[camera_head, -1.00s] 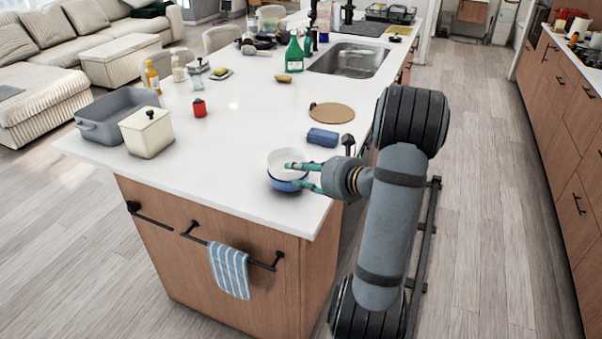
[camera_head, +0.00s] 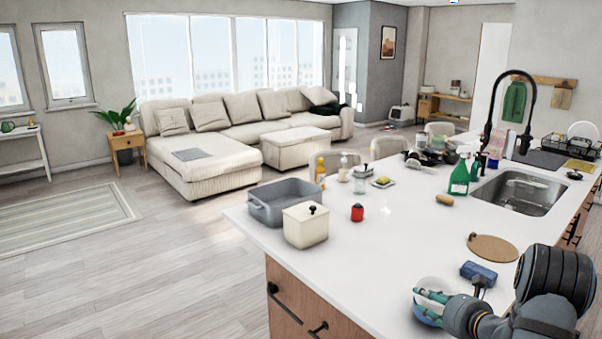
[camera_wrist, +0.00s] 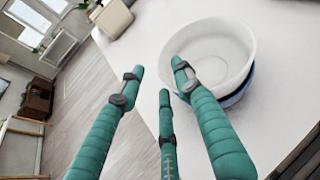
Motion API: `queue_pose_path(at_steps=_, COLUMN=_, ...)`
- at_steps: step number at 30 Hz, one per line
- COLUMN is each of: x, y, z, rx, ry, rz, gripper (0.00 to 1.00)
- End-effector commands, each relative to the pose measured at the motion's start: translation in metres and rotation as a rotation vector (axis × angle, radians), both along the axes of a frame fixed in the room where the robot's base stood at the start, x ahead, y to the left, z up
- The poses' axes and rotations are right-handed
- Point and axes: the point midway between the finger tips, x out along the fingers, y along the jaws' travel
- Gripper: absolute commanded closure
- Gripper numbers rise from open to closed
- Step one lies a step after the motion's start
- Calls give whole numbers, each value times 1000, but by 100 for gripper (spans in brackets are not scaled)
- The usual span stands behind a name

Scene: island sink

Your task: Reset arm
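My gripper (camera_head: 431,305) has teal fingers and is at the near right corner of the island counter, by a stack of bowls. In the wrist view my gripper (camera_wrist: 157,75) has its fingers spread with a clear gap between them, and nothing is held. A white bowl (camera_wrist: 225,40) sits on a blue bowl (camera_wrist: 240,92) just beyond the right finger. That finger overlaps the bowl rim in the picture; whether it touches I cannot tell. In the head view the blue bowl (camera_head: 428,318) is partly hidden by my fingers.
On the counter (camera_head: 385,255) near my arm are a blue block-like item (camera_head: 478,273) and a round wooden board (camera_head: 492,248). A cream canister (camera_head: 306,226), grey pan (camera_head: 285,203) and red item (camera_head: 357,212) stand left. The sink (camera_head: 518,190) is behind. Mid-counter is clear.

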Motion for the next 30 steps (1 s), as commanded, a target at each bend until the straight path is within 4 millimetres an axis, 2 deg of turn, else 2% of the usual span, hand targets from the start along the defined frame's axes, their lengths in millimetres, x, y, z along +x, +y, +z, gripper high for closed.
queue_pose_path(at_steps=3, x=19, y=6, z=-9, rx=1, ry=3, rz=2, gripper=66)
queue_pose_path(at_steps=5, x=24, y=8, z=-17, rx=1, ry=1, rz=0, gripper=66)
queue_pose_path(at_steps=8, x=23, y=7, z=-27, rx=0, ry=0, rz=-1, gripper=66)
queue_pose_path(at_steps=10, x=23, y=6, z=-16, rx=0, ry=0, rz=-1, gripper=66)
queue_pose_path(at_steps=14, x=23, y=7, z=-14, rx=0, ry=0, rz=-1, gripper=66)
queue_pose_path(at_steps=25, x=22, y=7, z=-15, rx=0, ry=0, rz=0, gripper=66)
queue_pose_path(at_steps=30, x=23, y=7, z=-26, rx=0, ry=0, rz=-1, gripper=66)
